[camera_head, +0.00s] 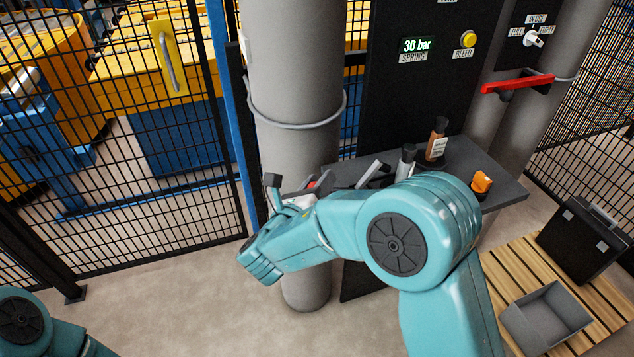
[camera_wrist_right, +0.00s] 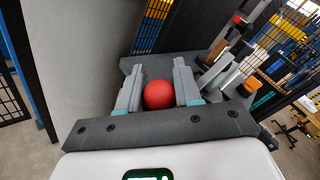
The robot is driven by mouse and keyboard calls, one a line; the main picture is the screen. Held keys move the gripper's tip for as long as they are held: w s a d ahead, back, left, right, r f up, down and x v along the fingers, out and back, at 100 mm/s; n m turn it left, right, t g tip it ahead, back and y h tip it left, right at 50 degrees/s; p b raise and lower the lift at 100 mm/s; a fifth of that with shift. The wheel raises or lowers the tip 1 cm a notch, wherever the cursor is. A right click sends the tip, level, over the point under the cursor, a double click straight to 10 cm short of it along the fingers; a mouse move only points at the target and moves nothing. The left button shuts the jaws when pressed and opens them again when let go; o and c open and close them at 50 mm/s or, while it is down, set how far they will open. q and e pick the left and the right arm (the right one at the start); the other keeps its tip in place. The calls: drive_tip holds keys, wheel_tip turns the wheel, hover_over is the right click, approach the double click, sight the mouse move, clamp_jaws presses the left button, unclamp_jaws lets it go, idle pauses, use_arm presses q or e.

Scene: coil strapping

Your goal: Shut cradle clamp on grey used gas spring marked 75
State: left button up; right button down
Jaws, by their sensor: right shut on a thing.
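My right gripper (camera_wrist_right: 157,90) is shut on a round red knob (camera_wrist_right: 158,95), which sits between its two grey fingers in the right wrist view. In the head view the same gripper (camera_head: 298,192) is at the left end of the dark bench, partly hidden by its own teal arm. A grey cylinder with a dark cap (camera_head: 406,159) stands on the bench behind my arm. I cannot read a 75 on it. The cradle clamp's body is mostly hidden, so I cannot tell how far it is closed. My left gripper is out of view.
A brown labelled cylinder (camera_head: 437,141) and an orange item (camera_head: 481,184) stand on the bench (camera_head: 505,188). The panel above reads 30 bar. A thick grey column (camera_head: 295,75) rises close behind my gripper. A grey bin (camera_head: 547,318) and black case (camera_head: 583,240) rest on a pallet.

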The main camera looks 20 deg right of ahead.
drive_tip(key=d+r+m+g+y+p, duration=0.3)
drive_tip(key=d+r+m+y+p, duration=0.1)
drive_tip(key=y, duration=0.3)
drive_tip(key=shift+d+r+m, duration=0.3)
drive_tip(key=shift+d+m, duration=0.4)
drive_tip(key=shift+d, duration=0.2)
